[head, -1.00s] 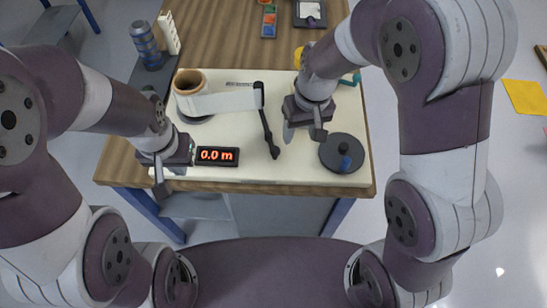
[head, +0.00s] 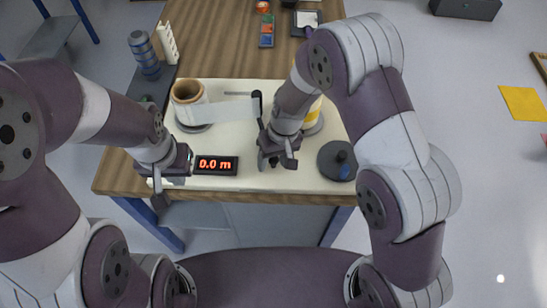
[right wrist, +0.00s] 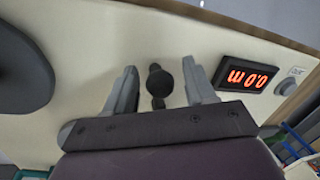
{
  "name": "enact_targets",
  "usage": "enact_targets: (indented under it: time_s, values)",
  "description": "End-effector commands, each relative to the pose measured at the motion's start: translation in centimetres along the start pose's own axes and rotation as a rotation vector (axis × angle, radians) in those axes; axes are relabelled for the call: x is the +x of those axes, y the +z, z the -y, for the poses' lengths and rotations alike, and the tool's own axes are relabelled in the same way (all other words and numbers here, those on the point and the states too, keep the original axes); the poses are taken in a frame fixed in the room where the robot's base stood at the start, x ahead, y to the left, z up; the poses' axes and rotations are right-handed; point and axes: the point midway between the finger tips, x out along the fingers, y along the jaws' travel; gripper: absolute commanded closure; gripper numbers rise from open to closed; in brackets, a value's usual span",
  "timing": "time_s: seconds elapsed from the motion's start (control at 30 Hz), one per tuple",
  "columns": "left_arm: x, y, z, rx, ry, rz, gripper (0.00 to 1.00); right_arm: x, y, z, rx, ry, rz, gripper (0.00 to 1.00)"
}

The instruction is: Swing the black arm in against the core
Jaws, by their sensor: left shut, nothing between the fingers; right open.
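The core (head: 186,92), a brown tube with pale film around it, stands at the board's back left. A pale film strip (head: 232,108) runs from it to the upper end of the black arm (head: 257,97). The black arm stretches towards the front; its middle is hidden behind my right gripper. My right gripper (head: 276,164) is open over the arm's free end. In the right wrist view a round black knob (right wrist: 159,82) lies between the two spread fingers (right wrist: 162,92), apart from both. My left gripper (head: 159,196) is shut and empty at the board's front left.
A display reading 0.0 m (head: 216,165) sits by the front edge, between my grippers. A black disc with a knob (head: 337,161) is at the front right. A yellow and white roll (head: 314,117) stands behind my right arm. A blue-grey cylinder (head: 144,54) stands back left.

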Motion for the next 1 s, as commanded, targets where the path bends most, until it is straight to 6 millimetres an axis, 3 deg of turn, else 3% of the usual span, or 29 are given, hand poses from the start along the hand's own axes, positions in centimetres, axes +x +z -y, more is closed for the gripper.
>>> enact_targets:
  time_s: [0.1,0.17,0.27,0.3,0.67,1.0]
  values:
    - [0.0,0.0,0.0,0.0,0.0,0.0,1.0,0.0,0.0,0.0,0.0,0.0,0.0,0.45]
    - [0.0,0.0,0.0,0.0,0.0,0.0,1.0,0.0,0.0,0.0,0.0,0.0,0.0,0.62]
    - [0.0,0.0,0.0,0.0,0.0,0.0,1.0,0.0,0.0,0.0,0.0,0.0,0.0,0.94]
    - [0.0,0.0,0.0,0.0,0.0,0.0,1.0,0.0,0.0,0.0,0.0,0.0,0.0,1.0]
    - [-0.2,0.0,0.0,0.0,0.0,0.0,1.0,-0.1,0.0,0.4,0.053,-0.001,-0.009,1.0]
    - [-1.4,-0.2,0.0,0.0,0.0,0.0,1.0,0.0,-0.5,2.0,0.28,-0.001,-0.055,1.0]
